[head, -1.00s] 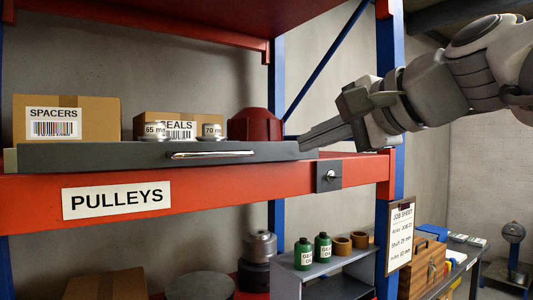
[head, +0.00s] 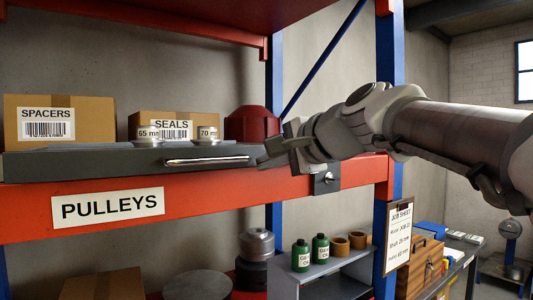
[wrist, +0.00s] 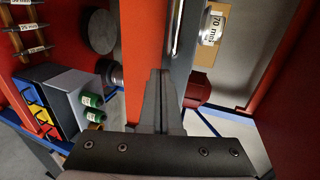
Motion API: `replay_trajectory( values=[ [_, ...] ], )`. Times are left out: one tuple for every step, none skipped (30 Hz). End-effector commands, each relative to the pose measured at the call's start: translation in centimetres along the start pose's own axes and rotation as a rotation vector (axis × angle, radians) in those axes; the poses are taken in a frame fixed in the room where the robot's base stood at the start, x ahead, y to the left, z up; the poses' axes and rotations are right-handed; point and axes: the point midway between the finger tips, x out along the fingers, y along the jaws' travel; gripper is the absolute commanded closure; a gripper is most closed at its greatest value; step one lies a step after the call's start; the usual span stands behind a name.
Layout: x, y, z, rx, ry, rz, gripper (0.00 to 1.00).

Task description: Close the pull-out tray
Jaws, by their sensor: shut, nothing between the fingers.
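The pull-out tray (head: 95,163) is a long dark grey tray with a chrome bar handle (head: 206,160), lying on the red shelf beam above the PULLEYS label (head: 108,205). How far out it stands is hard to tell. My gripper (head: 263,163) is shut and empty at the right end of the tray front, just right of the handle. In the wrist view my gripper (wrist: 160,74) points along the tray's grey front (wrist: 183,58), with the red beam beside it. Whether the fingertips touch the front cannot be told.
Two pulleys marked 65 mm (head: 148,137) and 70 mm (head: 207,136) sit on the tray. Behind are a SPACERS box (head: 60,120), a SEALS box (head: 160,121) and a dark red object (head: 251,125). A latch plate (head: 327,178) is on the beam. A blue post (head: 390,70) stands right.

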Motion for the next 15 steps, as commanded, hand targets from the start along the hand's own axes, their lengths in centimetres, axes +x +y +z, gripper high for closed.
replay_trajectory(
  values=[
    [0.48, -0.26, -0.05, 0.001, 0.000, 0.001, 1.00],
    [0.69, -0.33, -0.05, 0.000, 0.001, 0.001, 1.00],
    [0.90, -0.39, -0.04, 0.000, 0.001, 0.000, 1.00],
    [1.03, -0.42, -0.03, 0.000, 0.001, 0.000, 1.00],
    [1.14, -0.44, -0.02, 0.000, 0.001, 0.000, 1.00],
    [1.24, -0.45, -0.02, 0.000, 0.001, 0.000, 1.00],
    [1.28, -0.45, -0.03, 0.000, 0.001, 0.000, 1.00],
    [1.31, -0.45, -0.03, 0.000, 0.001, 0.000, 1.00],
    [1.31, -0.45, -0.02, 0.000, 0.001, -0.001, 1.00],
    [1.31, -0.44, -0.03, 0.000, 0.001, -0.001, 1.00],
    [1.31, -0.44, -0.03, 0.000, 0.001, -0.001, 1.00],
    [1.30, -0.43, -0.03, 0.000, 0.001, -0.001, 1.00],
    [1.29, -0.43, -0.03, 0.000, 0.001, -0.001, 1.00],
    [1.29, -0.43, -0.03, 0.000, 0.001, -0.001, 1.00],
    [1.30, -0.44, -0.03, 0.000, 0.001, -0.001, 1.00]
  ],
)
